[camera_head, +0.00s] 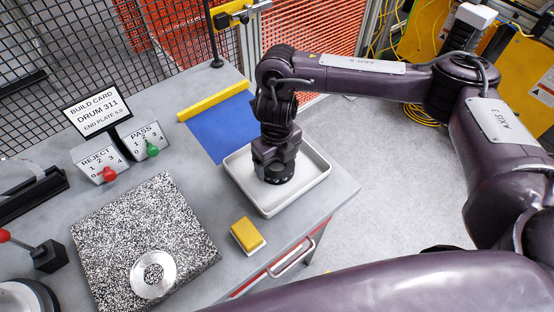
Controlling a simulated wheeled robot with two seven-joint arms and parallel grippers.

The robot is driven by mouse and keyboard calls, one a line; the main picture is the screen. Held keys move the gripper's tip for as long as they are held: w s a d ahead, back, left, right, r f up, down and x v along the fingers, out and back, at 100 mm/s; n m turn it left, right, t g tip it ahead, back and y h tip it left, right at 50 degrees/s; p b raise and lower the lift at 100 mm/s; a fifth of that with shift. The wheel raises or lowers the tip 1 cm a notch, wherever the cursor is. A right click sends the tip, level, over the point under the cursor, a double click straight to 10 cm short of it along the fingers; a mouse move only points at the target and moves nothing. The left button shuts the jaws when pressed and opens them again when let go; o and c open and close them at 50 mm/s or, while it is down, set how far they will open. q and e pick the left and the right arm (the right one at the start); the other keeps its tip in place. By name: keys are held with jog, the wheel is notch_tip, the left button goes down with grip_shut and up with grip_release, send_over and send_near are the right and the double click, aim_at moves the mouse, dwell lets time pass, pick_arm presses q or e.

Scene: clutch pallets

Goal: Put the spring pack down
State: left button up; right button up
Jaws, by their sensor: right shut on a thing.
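My right gripper (275,172) points straight down into the white tray (310,183) on the bench. Its wrist covers the fingers from above. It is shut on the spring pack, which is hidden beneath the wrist. I cannot tell whether the pack touches the tray floor. The visible parts of the tray floor look empty. My left gripper is not in view.
A yellow block (247,236) sits in front of the tray. A blue mat (218,127) lies behind it. REJECT and PASS counters (102,163) and a build card (95,108) stand at back left.

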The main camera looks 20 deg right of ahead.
jog(key=o, duration=1)
jog(key=shift+f, duration=0.1)
jog(key=shift+c, duration=0.2)
jog(key=shift+r+p, duration=0.3)
jog(key=shift+r, duration=0.05)
notch_tip(320, 180, up, 12)
jog(key=shift+f+p, duration=0.15)
jog(key=shift+p, duration=0.15)
